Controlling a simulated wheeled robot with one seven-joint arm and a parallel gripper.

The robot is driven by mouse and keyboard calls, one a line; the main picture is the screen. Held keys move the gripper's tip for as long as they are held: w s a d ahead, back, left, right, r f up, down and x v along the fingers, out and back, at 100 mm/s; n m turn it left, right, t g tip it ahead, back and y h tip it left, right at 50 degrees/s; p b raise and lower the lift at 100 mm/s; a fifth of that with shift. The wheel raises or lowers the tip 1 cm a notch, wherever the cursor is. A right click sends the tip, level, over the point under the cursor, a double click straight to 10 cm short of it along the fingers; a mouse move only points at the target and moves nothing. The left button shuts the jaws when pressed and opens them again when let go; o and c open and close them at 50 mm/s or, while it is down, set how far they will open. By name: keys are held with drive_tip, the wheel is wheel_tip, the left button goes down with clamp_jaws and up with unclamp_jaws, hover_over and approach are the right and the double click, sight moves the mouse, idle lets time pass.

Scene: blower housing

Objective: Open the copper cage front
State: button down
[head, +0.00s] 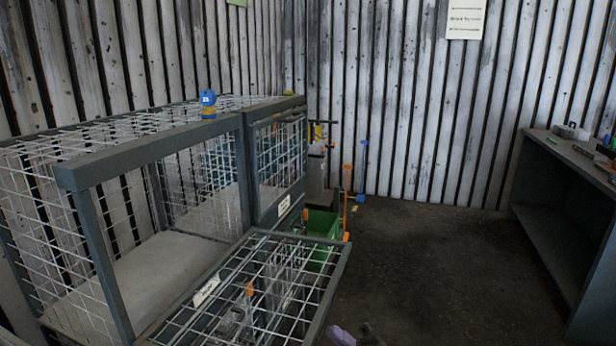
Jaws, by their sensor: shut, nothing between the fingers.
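The nearer wire cage (88,205) stands at the left with its front opening clear. Its framed mesh front (334,283) is swung down and lies roughly level out from the cage's lower edge. A pale label (207,290) sits near the hinge side, too small to read. The farther cage (243,170) has its mesh front upright and shut, with a label (284,206) below. I cannot read which cage is marked copper. My gripper is not clearly in view. A purple rounded shape (341,336) is cut off at the bottom edge; I cannot tell what it is.
A blue and yellow object (208,104) stands on the cage top. A green bin (318,224) and orange-handled tools (347,190) stand beyond the lowered front. A dark shelf bench (565,215) is at the right. The floor (450,270) between is clear.

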drive_tip(key=s+a+f+n+g+h, duration=0.7)
drive_tip(key=s+n+h, duration=0.3)
drive_tip(key=s+h, duration=0.1)
drive_tip(key=s+d+f+n+t+h, duration=0.3)
drive_tip(key=s+d+f+n+h, duration=0.2)
drive_tip(key=d+n+h, duration=0.5)
drive_tip(key=w+d+r+n+t+h, duration=0.2)
drive_tip(key=d+r+n+t+h, duration=0.45)
drive_tip(key=r+n+t, duration=0.35)
wheel_tip(320, 180, up, 23)
drive_tip(key=n+g+p, duration=0.1)
drive_tip(key=g+p, duration=0.1)
drive_tip(key=p, duration=2.1)
drive_tip(key=shift+a+p, duration=0.25)
drive_tip(key=shift+p, duration=0.1)
drive_tip(key=shift+f+h, duration=0.15)
drive_tip(key=shift+h, duration=0.1)
